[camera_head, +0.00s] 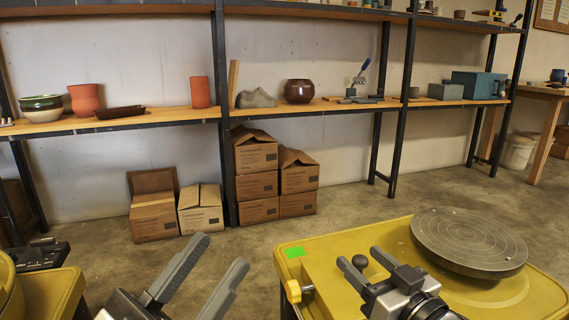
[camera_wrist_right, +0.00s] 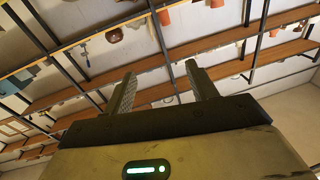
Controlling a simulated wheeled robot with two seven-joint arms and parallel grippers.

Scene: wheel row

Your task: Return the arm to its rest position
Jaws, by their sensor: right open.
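My right gripper (camera_head: 358,256) is at the lower middle of the head view, in front of a yellow wheel table (camera_head: 330,250). Its two fingers point up and away, stand apart and hold nothing. In the right wrist view the same open fingers (camera_wrist_right: 160,70) frame only the shelving and wall, which appear upside down. My left gripper (camera_head: 222,251) is at the bottom, left of the yellow table, over the floor. Its two long grey fingers are spread with nothing between them. The rest of both arms is mostly out of view.
A grey round wheel head (camera_head: 468,241) lies on the yellow table. Another yellow table edge (camera_head: 55,290) is at lower left. Cardboard boxes (camera_head: 257,185) stand under the pottery shelf (camera_head: 170,117). Floor between is clear.

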